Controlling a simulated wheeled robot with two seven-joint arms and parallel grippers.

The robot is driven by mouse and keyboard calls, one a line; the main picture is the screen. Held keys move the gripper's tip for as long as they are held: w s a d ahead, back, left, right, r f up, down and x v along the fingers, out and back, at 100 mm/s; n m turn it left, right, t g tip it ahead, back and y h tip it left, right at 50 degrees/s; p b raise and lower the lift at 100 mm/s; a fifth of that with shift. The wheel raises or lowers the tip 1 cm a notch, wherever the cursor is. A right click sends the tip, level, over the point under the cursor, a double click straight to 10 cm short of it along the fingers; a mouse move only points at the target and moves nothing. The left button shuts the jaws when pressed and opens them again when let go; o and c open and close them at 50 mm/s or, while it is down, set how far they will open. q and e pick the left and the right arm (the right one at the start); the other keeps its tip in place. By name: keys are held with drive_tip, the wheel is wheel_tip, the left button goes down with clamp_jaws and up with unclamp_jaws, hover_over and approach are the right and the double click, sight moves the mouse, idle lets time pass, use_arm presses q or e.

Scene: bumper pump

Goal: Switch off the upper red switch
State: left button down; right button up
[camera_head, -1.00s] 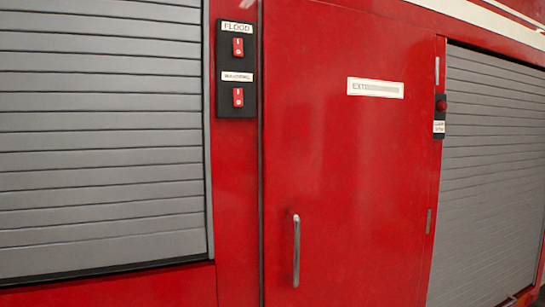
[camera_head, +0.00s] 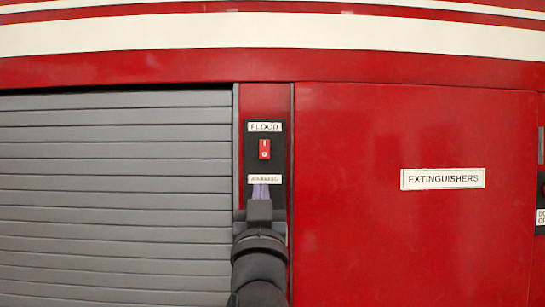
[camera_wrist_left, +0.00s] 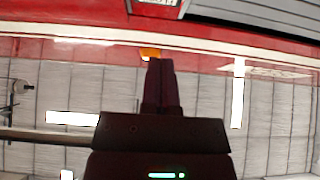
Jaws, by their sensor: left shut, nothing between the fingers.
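The upper red switch (camera_head: 264,149) sits on a black panel (camera_head: 250,158) under the FLOOD label (camera_head: 265,127). It shows a white I above an O. Below it is a second label (camera_head: 265,179), partly blurred. The lower red switch is hidden behind my left gripper. My left gripper (camera_head: 261,187) comes up from below, shut and empty, with its tips at the lower label, below the upper switch. I cannot tell whether it touches the panel. My right gripper is not in view.
A grey roller shutter (camera_head: 115,190) lies to the left of the panel. A red door (camera_head: 400,240) with an EXTINGUISHERS label (camera_head: 443,178) lies to the right. In the left wrist view a small orange patch (camera_wrist_left: 150,53) shows by the fingertips; I cannot tell what it is.

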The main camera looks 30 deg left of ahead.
sight(263, 148)
use_arm(q)
drive_tip(key=p+x, duration=0.2)
drive_tip(key=x, duration=0.2)
drive_tip(key=w+f+p+x, duration=0.1)
drive_tip(key=p+x, duration=0.1)
drive_tip(key=x, duration=0.2)
drive_tip(key=f+p+x, duration=0.1)
drive_tip(key=x, duration=0.3)
drive_tip(key=shift+w+a+p, duration=0.4)
drive_tip(key=shift+w+a, duration=0.2)
